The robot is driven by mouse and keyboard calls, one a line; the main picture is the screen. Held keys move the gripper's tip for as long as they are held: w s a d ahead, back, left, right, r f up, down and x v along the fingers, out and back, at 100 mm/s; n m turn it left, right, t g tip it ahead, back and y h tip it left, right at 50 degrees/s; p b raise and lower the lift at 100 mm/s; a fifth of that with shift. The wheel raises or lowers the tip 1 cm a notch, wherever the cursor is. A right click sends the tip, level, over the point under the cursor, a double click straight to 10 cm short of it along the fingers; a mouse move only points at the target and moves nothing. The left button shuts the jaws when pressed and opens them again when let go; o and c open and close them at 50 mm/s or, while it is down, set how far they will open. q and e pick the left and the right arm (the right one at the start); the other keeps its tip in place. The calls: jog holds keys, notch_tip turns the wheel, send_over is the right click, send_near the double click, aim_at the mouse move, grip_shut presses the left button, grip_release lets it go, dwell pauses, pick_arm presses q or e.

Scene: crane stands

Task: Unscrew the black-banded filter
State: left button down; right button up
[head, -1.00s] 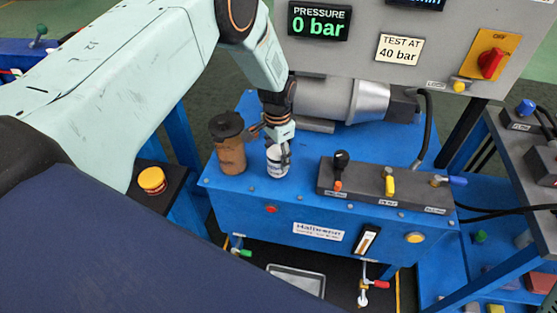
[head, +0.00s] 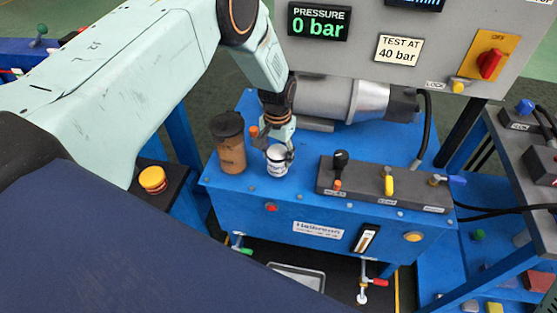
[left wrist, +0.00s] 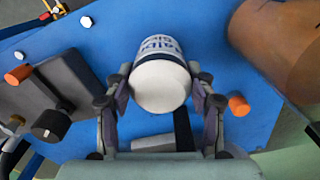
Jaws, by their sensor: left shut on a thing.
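A small white canister filter (head: 277,166) stands upright on the blue bench top, left of the lever block. My right gripper is in neither view.
A brown cylinder with a dark cap (head: 229,142) stands close left of the filter. A black block with levers (head: 385,187) lies to the right. A grey motor (head: 340,97) is behind. The gauge (head: 318,22) reads 0 bar. A yellow button (head: 152,179) is at left.

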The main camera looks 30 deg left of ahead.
pick_arm(q)
jog(key=n, duration=0.4)
jog(key=shift+n+p, duration=0.35)
jog(key=shift+n, duration=0.05)
jog(key=shift+n, duration=0.4)
jog(key=n, duration=0.4)
jog(key=shift+n+p, duration=0.3)
jog(key=shift+n, duration=0.1)
jog(key=shift+r, duration=0.25)
jog(key=shift+r+p, duration=1.65)
jog(key=shift+r, duration=0.3)
